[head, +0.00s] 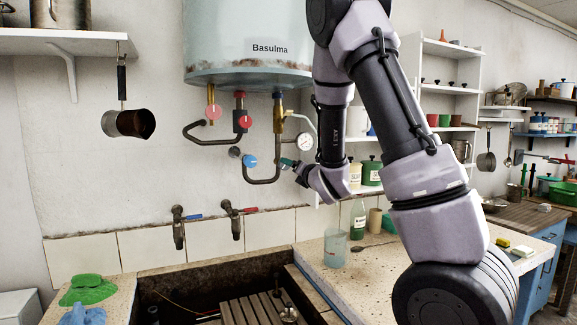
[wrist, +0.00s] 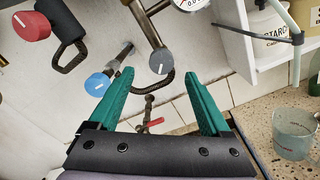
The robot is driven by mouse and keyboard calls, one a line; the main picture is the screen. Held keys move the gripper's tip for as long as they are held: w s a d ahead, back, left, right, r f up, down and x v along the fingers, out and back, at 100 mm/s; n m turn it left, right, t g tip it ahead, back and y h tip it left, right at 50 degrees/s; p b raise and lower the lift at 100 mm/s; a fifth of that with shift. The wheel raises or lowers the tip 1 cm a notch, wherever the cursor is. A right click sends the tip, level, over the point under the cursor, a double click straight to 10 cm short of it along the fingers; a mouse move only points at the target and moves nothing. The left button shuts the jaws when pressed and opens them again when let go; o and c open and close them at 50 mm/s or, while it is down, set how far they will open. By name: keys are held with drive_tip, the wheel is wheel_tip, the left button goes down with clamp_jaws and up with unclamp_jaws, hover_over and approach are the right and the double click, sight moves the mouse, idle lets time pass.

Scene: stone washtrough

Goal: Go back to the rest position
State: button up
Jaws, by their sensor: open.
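My gripper (wrist: 160,85) has green fingers, spread apart and empty in the wrist view. In the head view my gripper (head: 287,163) is beside the pipes under the boiler, just right of the blue valve knob (head: 249,161). In the wrist view a grey knob (wrist: 164,62) on a brass pipe shows between and beyond the fingertips. The blue knob (wrist: 97,84) is left of the left finger. A red knob (wrist: 32,25) is at the upper left. I cannot tell whether a finger touches a pipe.
The boiler (head: 250,40) hangs above, with a gauge (head: 305,142) on its right pipe. Below are two taps (head: 179,228) and the stone trough (head: 215,270). A shelf (head: 450,90) with bottles stands right. A clear beaker (head: 335,248) and a green bottle (head: 358,218) stand on the counter.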

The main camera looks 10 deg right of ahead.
drive_tip(key=shift+s+d, duration=0.2)
drive_tip(key=shift+s, duration=0.9)
drive_tip(key=s+d+r+m+g+h, duration=0.2)
drive_tip(key=s+d+r+m, duration=0.15)
drive_tip(key=m, duration=0.65)
drive_tip(key=s+d+r+m+g+h, duration=0.1)
drive_tip(key=s+d+r+m+g, duration=0.25)
drive_tip(key=m, duration=0.65)
drive_tip(key=s+a+m+g, duration=0.2)
drive_tip(key=s+m, duration=0.5)
drive_tip(key=s, duration=0.5)
drive_tip(key=s+a+m+g+y, duration=0.1)
drive_tip(key=s+m+g, duration=0.2)
drive_tip(key=s+m, duration=0.5)
drive_tip(key=s+r, duration=0.1)
drive_tip(key=s, duration=0.3)
drive_tip(key=shift+s+a+m+y, duration=0.3)
drive_tip(key=shift+a, duration=0.05)
